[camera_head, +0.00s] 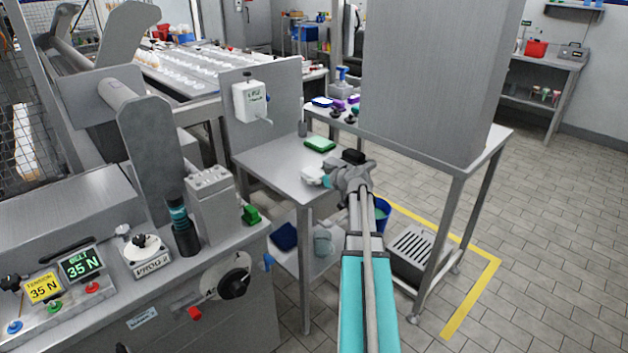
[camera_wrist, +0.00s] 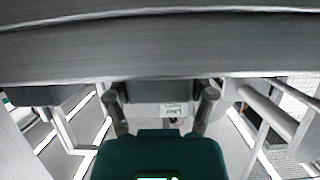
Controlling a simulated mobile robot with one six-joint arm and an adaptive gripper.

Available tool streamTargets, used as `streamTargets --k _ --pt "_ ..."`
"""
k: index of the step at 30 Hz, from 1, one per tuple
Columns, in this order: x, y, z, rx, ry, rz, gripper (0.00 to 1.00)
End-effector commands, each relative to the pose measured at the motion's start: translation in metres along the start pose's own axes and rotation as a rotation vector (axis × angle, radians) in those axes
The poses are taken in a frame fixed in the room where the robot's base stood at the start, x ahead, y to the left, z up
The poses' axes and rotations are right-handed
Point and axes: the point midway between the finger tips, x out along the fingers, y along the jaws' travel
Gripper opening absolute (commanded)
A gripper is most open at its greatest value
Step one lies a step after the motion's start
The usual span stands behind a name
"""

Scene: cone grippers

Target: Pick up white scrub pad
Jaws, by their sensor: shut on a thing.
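The white scrub pad (camera_head: 312,174) shows in the head view near the front right corner of the small steel table (camera_head: 272,163). My gripper (camera_head: 328,179) reaches in from the right and is shut on the pad. Whether the pad still touches the table top cannot be told. In the wrist view my gripper (camera_wrist: 162,100) shows two dark fingers, with a shaded grey shape between them. The pad's white colour is not clear there.
A green scrub pad (camera_head: 320,145) lies farther back on the same table. A white dispenser (camera_head: 251,102) hangs on the steel panel behind. A blue bucket (camera_head: 382,213) is below. Floor at right is clear.

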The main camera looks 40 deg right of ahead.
Motion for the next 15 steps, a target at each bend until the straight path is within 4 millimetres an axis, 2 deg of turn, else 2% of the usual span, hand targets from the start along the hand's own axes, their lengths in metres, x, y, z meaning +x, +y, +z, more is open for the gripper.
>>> streamTargets --k 8,15 --pt "-0.006 0.0 -0.014 0.0 0.0 0.0 0.44" --pt "-0.017 -0.001 -0.034 0.0 0.0 0.0 0.44"
